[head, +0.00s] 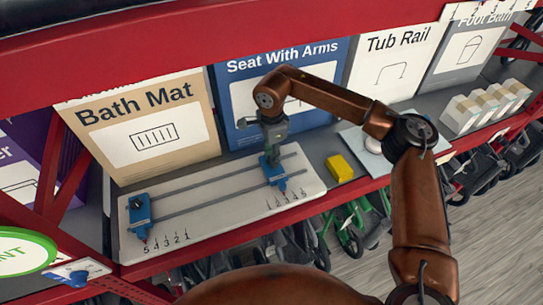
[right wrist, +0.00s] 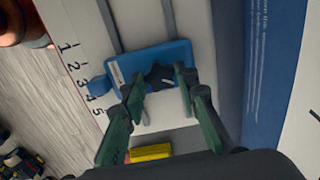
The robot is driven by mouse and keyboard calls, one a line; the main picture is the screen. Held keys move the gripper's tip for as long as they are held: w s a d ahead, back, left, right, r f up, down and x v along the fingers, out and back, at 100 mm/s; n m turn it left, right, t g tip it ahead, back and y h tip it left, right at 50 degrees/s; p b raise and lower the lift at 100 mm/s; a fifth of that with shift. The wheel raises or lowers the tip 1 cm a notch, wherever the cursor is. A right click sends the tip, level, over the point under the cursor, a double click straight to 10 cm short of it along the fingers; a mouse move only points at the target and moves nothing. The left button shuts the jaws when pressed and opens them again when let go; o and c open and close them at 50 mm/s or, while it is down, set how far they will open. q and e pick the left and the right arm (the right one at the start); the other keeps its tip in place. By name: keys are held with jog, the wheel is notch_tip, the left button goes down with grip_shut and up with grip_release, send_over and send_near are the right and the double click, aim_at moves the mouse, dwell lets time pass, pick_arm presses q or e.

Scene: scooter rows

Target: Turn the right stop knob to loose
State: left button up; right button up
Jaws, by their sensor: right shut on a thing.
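The right stop (head: 274,172) is a blue block across two grey rails on a white board (head: 215,221). In the right wrist view the right stop (right wrist: 150,62) has a dark star-shaped knob (right wrist: 159,77) on top, and its side tab lies beside the 3 and 4 of the scale. My right gripper (head: 268,147) reaches down onto this stop from above. In the right wrist view its green-padded fingers (right wrist: 160,84) are closed on either side of the knob. The knob's loose or tight marks cannot be read. The left stop (head: 140,215) sits at the board's left end. My left gripper is not in view.
A yellow block (head: 340,168) lies just right of the board. Bath Mat (head: 147,128) and Seat With Arms (head: 240,100) panels stand close behind. White boxes (head: 487,106) are at far right. The red shelf edge (head: 240,237) runs in front, with scooters below.

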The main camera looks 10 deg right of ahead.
dwell(0.3)
jog(key=o, duration=1.1)
jog(key=shift+o, duration=0.2)
jog(key=shift+r, duration=0.1)
notch_tip(320, 180, up, 12)
jog(key=shift+d, duration=0.1)
